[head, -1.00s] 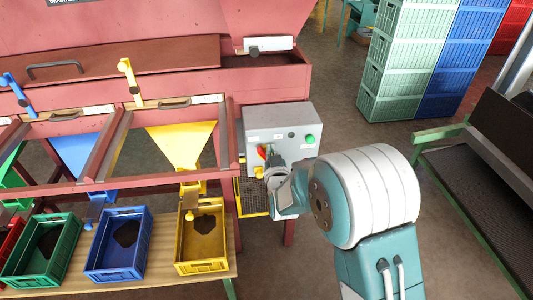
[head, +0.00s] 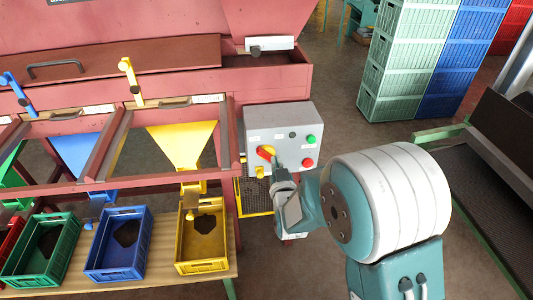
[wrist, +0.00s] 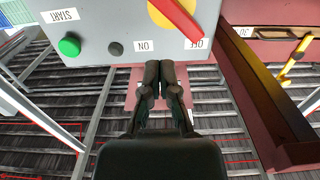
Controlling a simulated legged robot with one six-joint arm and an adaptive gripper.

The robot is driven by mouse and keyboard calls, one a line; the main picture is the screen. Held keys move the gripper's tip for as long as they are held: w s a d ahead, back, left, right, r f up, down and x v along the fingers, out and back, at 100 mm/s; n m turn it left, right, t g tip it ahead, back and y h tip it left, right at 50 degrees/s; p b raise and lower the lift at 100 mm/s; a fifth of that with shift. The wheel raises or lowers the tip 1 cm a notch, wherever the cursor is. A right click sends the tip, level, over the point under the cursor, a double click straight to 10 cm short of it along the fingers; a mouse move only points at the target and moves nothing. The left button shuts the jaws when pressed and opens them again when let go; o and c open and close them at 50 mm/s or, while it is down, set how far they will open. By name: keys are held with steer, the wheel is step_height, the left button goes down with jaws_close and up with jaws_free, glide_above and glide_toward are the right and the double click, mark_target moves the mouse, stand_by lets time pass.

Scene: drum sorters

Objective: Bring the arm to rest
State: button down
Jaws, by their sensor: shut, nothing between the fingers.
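My gripper (wrist: 160,66) is shut and empty in the wrist view, its two dark fingers together just below the edge of the grey control box (wrist: 130,25). No contact with the box can be made out. In the head view the control box (head: 258,120) is on the red machine, and my wrist is just in front of its lower part; the fingertips are hard to make out there. The red handle (wrist: 182,17) of the yellow rotary switch has its visible end by the OFF label. The switch (head: 265,153) also shows in the head view.
A green button (wrist: 69,46) and a black button (wrist: 115,48) are on the box. Blue (head: 118,268), green and yellow (head: 203,267) bins stand on a bench at left. Stacked crates (head: 405,70) stand behind; a conveyor (head: 470,220) is at right. Floor between is clear.

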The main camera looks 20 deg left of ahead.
steer(key=shift+s+d+r, duration=0.15)
steer(key=shift+s+d, duration=0.4)
steer(key=shift+s, duration=0.05)
steer(key=s+d+r+m+g+h, duration=0.1)
steer(key=d+r+m+g+h, duration=0.15)
steer(key=d+r, duration=0.45)
steer(key=s+d+r+m+g+h, duration=0.1)
steer(key=d+r+h, duration=0.2)
steer(key=d, duration=0.9)
steer(key=s+d+r+m+g+h, duration=0.1)
steer(key=s+d+g+h, duration=0.1)
steer(key=s+d, duration=0.6)
steer(key=s+d+r+m+g+h, duration=0.1)
steer(key=s+d+g, duration=0.3)
steer(key=s+d, duration=0.4)
steer(key=s+m+h, duration=0.1)
steer(key=s, duration=0.5)
steer(key=shift+d+r, duration=0.1)
